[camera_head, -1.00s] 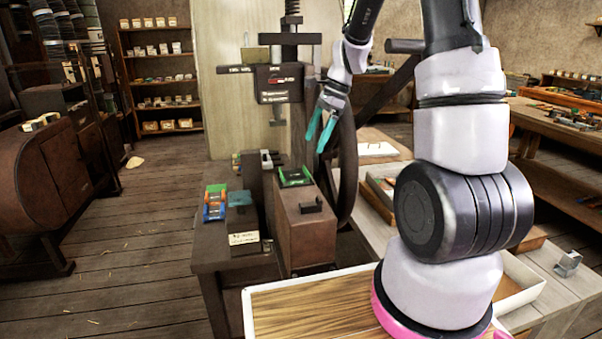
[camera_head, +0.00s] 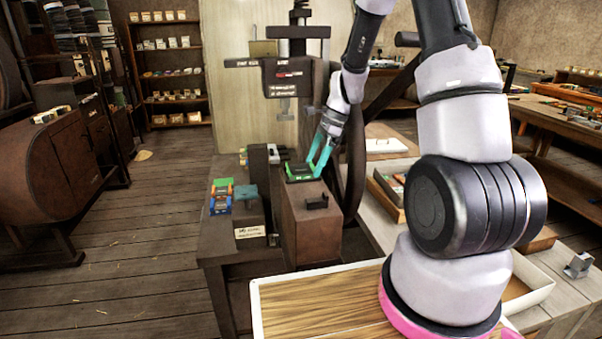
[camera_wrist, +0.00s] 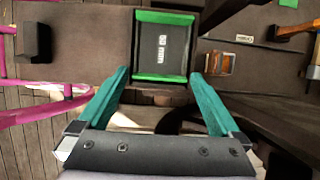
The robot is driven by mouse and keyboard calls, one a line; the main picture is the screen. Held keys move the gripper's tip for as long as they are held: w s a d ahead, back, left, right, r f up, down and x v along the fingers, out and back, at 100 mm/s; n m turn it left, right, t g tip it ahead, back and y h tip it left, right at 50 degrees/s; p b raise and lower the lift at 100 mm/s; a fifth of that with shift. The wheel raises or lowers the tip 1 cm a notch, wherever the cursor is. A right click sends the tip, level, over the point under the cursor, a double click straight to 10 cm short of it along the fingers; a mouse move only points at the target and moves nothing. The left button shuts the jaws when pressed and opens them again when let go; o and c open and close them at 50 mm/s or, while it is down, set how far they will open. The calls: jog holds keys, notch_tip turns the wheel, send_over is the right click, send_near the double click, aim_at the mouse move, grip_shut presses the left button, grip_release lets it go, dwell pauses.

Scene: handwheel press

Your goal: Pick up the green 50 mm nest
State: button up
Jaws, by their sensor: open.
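The green 50 mm nest (camera_head: 301,172) sits on top of the brown press bed (camera_head: 312,222), below the press head. In the wrist view the nest (camera_wrist: 163,46) is a green-edged frame with a dark middle marked "50 mm". My gripper (camera_head: 319,158) is at the right side of the nest, with teal fingers. In the wrist view my gripper (camera_wrist: 160,78) is open, one finger toward each side of the nest's near green edge. The fingertips are just short of the nest, and nothing is between them.
The press head (camera_head: 287,78) hangs above the nest, and the handwheel (camera_head: 354,165) stands close on the right. Other coloured nests (camera_head: 221,195) lie on the left bench.

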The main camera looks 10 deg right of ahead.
grip_shut()
